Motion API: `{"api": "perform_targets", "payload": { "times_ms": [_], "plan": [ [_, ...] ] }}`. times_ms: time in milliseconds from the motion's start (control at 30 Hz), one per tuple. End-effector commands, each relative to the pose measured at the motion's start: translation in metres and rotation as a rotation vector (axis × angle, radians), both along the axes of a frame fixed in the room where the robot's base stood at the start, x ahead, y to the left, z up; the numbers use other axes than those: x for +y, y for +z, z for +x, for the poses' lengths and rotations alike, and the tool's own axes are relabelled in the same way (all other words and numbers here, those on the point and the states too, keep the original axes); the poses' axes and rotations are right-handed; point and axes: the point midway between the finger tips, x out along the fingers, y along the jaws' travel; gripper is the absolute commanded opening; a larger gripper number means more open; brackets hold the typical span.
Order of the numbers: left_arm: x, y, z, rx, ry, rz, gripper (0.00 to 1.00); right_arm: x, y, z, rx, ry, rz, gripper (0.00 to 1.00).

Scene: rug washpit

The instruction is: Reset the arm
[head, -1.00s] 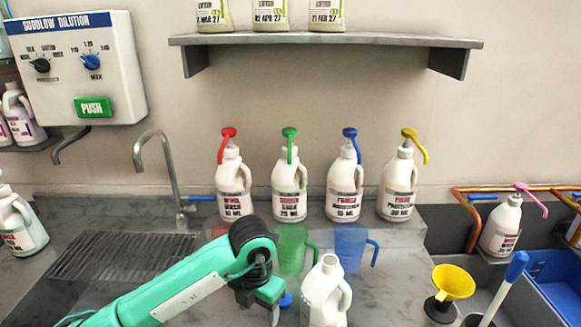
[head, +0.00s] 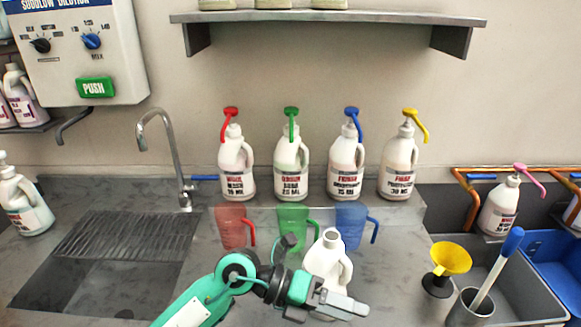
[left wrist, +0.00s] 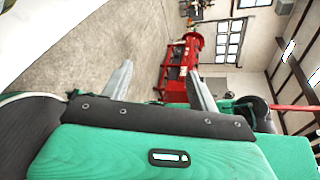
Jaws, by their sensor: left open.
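My left gripper (head: 345,304) is at the lower middle of the head view, in front of the lower part of an open white jug (head: 329,260). Whether it touches the jug cannot be told. In the left wrist view its two fingers (left wrist: 160,78) stand apart with nothing between them. A white surface fills the top left corner of that view; what it belongs to is unclear. My right gripper is not in view.
Red (head: 232,226), green (head: 291,226) and blue (head: 350,224) measuring cups stand behind my arm. Several white pump bottles (head: 237,170) line the back ledge. A yellow funnel (head: 451,258) and brush holder (head: 474,308) are right. The sink (head: 95,288) is left.

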Motion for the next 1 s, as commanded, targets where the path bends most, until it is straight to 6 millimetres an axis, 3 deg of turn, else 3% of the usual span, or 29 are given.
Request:
{"api": "perform_targets", "payload": {
  "times_ms": [167, 300, 400, 500, 667, 767, 867, 1000],
  "plan": [
    [0.004, 0.061, 0.002, 0.178, 0.156, -0.414, 0.61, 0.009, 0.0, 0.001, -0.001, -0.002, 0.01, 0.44],
    [0.032, 0.096, 0.022, 0.333, 0.333, -0.696, 0.61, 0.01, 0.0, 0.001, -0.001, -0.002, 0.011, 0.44],
    [0.062, 0.108, 0.042, 0.454, 0.486, -0.87, 0.61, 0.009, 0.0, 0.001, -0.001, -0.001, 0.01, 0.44],
    [0.099, 0.108, 0.064, 0.583, 0.66, -1.017, 0.61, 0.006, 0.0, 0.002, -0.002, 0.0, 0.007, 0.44],
    [0.162, 0.078, 0.091, 0.806, 0.969, -1.188, 0.61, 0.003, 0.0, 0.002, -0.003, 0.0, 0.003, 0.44],
    [0.201, 0.044, 0.098, 0.954, 1.179, -1.249, 0.61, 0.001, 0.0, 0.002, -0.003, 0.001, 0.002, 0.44],
    [0.236, 0.002, 0.096, 1.108, 1.398, -1.269, 0.61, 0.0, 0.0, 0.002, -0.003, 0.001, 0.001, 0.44],
    [0.275, -0.066, 0.073, 1.332, 1.708, -1.224, 0.61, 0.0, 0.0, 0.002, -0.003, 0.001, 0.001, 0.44]
  ]
}}
